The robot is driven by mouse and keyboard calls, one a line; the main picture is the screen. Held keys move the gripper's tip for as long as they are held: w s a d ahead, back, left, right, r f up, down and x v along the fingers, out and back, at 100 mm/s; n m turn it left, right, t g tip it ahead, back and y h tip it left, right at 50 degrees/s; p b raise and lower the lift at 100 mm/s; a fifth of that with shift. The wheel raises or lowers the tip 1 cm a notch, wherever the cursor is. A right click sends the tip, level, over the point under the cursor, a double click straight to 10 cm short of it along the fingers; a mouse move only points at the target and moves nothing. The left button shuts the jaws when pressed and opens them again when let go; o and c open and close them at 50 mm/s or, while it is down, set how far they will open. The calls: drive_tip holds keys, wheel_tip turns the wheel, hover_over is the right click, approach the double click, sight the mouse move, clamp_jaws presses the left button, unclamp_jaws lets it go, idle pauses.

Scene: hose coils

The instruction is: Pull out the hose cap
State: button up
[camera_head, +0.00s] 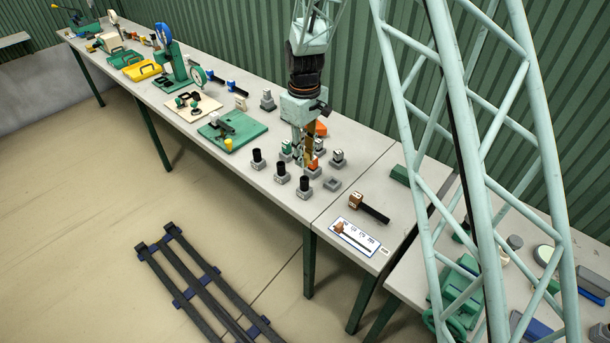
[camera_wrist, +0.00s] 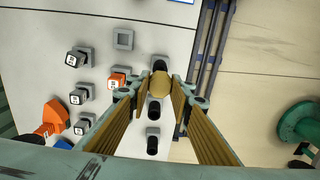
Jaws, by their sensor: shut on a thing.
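My gripper (camera_wrist: 160,92) is shut on a tan, rounded piece (camera_wrist: 160,86), seen between the fingertips in the wrist view. I cannot tell if this piece is the hose cap. In the head view my gripper (camera_head: 305,160) points down among small grey-based fittings. Three black upright cylinders on grey bases stand at the table's front; two are here (camera_head: 257,158) (camera_head: 304,187). An orange fitting (camera_wrist: 118,78) stands beside the fingers. An empty square grey base (camera_wrist: 123,39) lies farther off. The fingers hide what lies under the held piece.
A tan block with a black handle (camera_head: 362,203) and a printed card (camera_head: 354,237) lie to the right. A green board (camera_head: 233,131) lies to the left.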

drive_tip(key=shift+r, duration=0.75)
